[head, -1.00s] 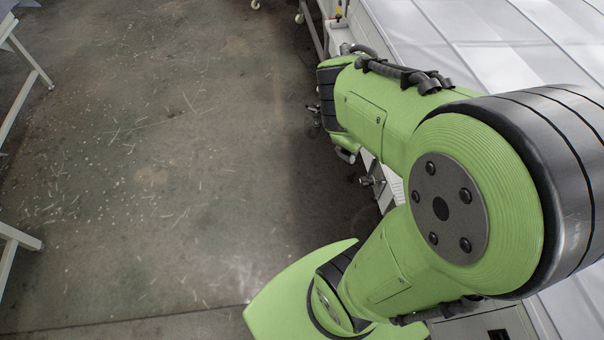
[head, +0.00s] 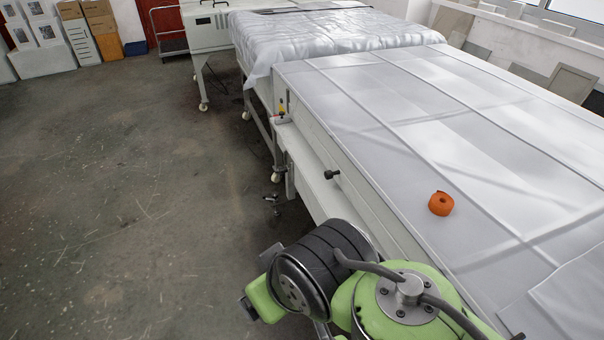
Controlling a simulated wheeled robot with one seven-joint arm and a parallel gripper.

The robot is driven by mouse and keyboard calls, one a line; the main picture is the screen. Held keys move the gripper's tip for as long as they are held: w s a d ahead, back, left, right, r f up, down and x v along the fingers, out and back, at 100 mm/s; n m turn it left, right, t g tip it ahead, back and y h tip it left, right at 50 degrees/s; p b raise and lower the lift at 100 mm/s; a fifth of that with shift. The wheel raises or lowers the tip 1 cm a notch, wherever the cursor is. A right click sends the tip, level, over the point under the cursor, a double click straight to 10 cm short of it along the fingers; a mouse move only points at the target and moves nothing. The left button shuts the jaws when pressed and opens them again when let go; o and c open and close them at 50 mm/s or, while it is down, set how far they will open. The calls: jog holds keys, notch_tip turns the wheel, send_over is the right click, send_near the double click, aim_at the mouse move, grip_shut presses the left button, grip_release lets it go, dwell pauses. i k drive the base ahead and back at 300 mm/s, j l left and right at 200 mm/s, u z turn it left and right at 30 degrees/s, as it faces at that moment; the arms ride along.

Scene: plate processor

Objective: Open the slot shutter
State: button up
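The plate processor (head: 385,222) is the long pale machine with a flat, light grey top, running from the right foreground toward the back in the head view. A dark knob (head: 331,174) sticks out from its left side. Small dark fittings (head: 271,198) show lower down beside that side, near the floor. I cannot make out which part is the slot shutter. My green and black arm is at the bottom centre, close to the processor's left side, and covers the near part of it. My gripper's fingertips do not show.
An orange roll (head: 441,204) lies on the processor's top. A cloth-covered machine (head: 330,38) on wheeled legs stands behind it. Boxes (head: 88,32) and a cart (head: 168,28) are at the back left. The floor (head: 120,180) to the left is clear.

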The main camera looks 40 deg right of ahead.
aim_at(390, 243)
jog(key=z, duration=1.5)
jog(key=i+j, duration=0.15)
jog(key=j, duration=0.2)
jog(key=i+j+u, duration=0.1)
jog(key=j, duration=0.25)
jog(key=i+j, duration=0.15)
jog(key=j, duration=0.2)
jog(key=i+j+u, duration=0.1)
jog(key=j, duration=0.25)
jog(key=i, duration=0.05)
